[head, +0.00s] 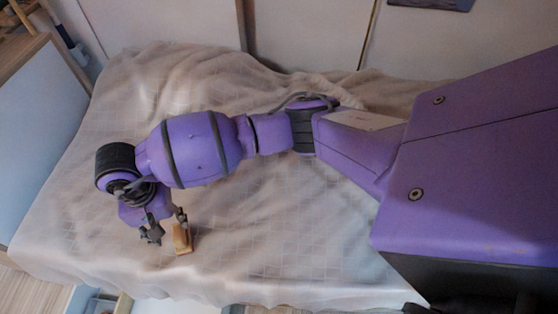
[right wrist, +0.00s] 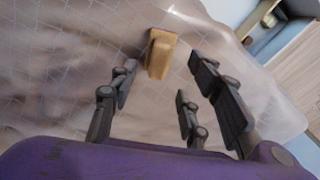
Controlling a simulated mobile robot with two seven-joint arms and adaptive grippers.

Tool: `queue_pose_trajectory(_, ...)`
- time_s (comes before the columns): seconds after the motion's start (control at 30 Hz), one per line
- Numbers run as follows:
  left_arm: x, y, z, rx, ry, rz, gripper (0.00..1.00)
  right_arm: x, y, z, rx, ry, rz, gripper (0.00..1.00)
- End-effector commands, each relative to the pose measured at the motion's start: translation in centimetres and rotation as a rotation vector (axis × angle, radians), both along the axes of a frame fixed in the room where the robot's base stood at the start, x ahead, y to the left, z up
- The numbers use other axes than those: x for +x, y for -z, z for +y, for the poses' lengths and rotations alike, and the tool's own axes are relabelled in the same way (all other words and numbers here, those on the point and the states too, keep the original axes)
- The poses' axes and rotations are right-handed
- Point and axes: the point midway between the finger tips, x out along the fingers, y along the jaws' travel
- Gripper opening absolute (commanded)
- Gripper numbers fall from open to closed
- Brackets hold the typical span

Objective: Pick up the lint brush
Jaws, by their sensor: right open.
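The lint brush, a small tan wooden block-like thing (head: 182,240), lies on the cream bedcover. It also shows in the right wrist view (right wrist: 160,54), just beyond the fingertips. My right gripper (head: 166,226) is over the bed, close beside the brush, with one finger partly overlapping it in the head view. In the right wrist view my right gripper (right wrist: 162,78) has its fingers spread wide, with nothing between them. I cannot tell whether any finger touches the brush. My left gripper is not in view.
The rumpled bedcover (head: 280,230) is otherwise clear around the brush. A white panel (head: 45,125) stands along the bed's left side. A pale wall (head: 300,35) runs behind the bed. In the right wrist view, an open drawer or bin (right wrist: 275,25) shows beyond the bed edge.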

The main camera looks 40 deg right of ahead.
Motion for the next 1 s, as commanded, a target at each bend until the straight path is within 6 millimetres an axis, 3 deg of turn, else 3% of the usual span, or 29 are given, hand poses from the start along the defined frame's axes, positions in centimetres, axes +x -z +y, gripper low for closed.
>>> queue_pose_trajectory(0.4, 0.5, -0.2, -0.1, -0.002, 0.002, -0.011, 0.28, 0.1, 5.9, 0.0, 0.002, 0.005, 0.008, 0.44)
queue_pose_trajectory(0.73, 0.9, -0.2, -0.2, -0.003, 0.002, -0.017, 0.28, 0.2, 6.5, 0.0, 0.002, 0.003, 0.003, 0.44)
queue_pose_trajectory(1.0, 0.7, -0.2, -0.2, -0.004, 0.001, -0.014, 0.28, 0.3, 6.4, 0.0, 0.002, 0.003, 0.002, 0.08)
